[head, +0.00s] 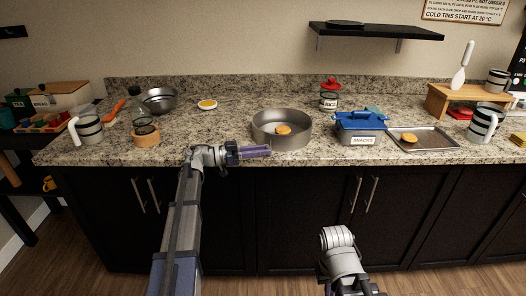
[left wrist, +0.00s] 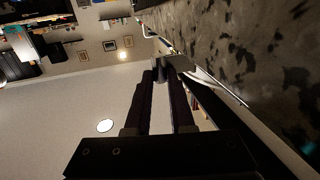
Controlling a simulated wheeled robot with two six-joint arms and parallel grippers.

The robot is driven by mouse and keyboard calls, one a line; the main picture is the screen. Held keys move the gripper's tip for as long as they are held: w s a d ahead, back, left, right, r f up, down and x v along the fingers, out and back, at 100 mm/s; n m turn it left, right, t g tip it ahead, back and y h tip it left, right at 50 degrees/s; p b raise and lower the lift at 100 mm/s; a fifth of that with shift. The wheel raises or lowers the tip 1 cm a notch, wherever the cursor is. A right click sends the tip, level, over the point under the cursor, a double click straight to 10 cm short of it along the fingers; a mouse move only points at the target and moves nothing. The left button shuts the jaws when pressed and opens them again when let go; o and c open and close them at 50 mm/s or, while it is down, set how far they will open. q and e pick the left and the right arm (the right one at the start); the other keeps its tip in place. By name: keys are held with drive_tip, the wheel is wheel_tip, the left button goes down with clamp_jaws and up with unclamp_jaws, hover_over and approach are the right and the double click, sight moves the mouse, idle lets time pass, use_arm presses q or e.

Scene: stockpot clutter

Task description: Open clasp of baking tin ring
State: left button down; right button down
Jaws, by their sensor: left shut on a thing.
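The baking tin ring (head: 296,139) is a round grey metal ring on the speckled counter, with a golden round biscuit (head: 283,129) showing inside it. My left gripper (head: 268,150) is at the ring's front side, low by the counter's front edge, with its purple fingers pointing right. In the left wrist view its dark fingers close at the tips (left wrist: 164,72) on a small grey metal part, which looks like the clasp (left wrist: 182,64). The clasp is too small and too covered to tell its position. My right arm shows at the bottom of the head view, its gripper out of sight.
A blue-lidded snacks box (head: 360,124) and a metal tray (head: 424,141) with a biscuit stand right of the ring. A jar with a red lid (head: 329,98) is behind. A bottle on a wooden block (head: 146,137) and a striped mug (head: 89,130) stand left. Counter between is clear.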

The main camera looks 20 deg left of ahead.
idle(0.5)
use_arm(q)
drive_tip(key=c, duration=0.8)
unclamp_jaws()
drive_tip(key=shift+o, duration=0.2)
drive_tip(key=v, duration=0.8)
drive_tip(key=shift+w, duration=0.1)
